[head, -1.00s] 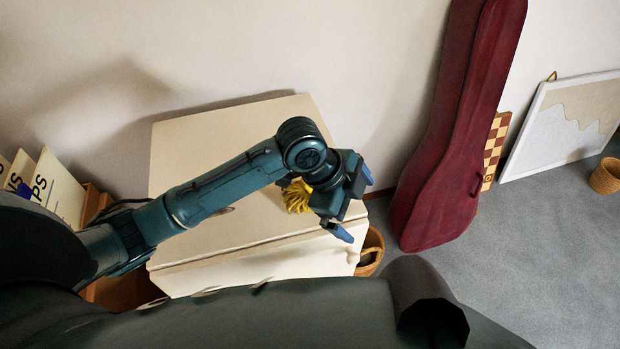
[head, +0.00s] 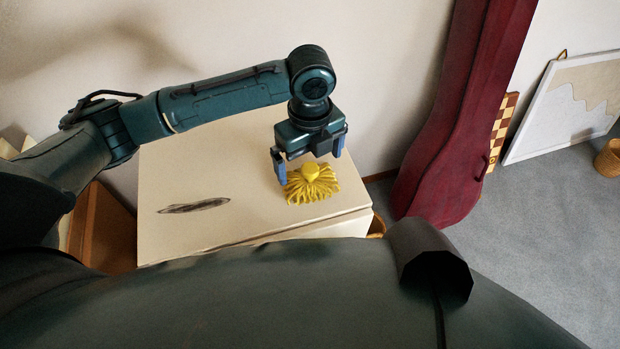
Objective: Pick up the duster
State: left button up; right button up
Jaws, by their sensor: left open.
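The duster (head: 312,189) is a yellow mop of strands with a rounded yellow top. It lies on the cream-coloured top of a chest or cabinet (head: 240,224), near its right front corner. My left gripper (head: 309,168) points down over the duster with its blue fingers spread apart, one on each side of the duster's top. I cannot tell whether the fingers touch the strands. My right gripper is not in view.
A dark, long mark or slot (head: 194,206) shows on the cabinet top. A dark red instrument case (head: 455,130) leans at the wall to the right. A checkered board (head: 501,128) and a framed picture (head: 565,108) stand beyond it. A wicker basket (head: 609,158) is far right.

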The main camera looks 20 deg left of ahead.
aim_at(310, 167)
pick_arm(q)
jog(key=shift+w+a+f, duration=0.1)
jog(key=shift+f, duration=2.6)
jog(key=shift+c, duration=0.3)
jog(key=c, duration=0.7)
notch_tip(310, 167, up, 10)
jog(key=shift+r, duration=0.1)
jog(key=o, duration=0.5)
jog(key=c, duration=0.4)
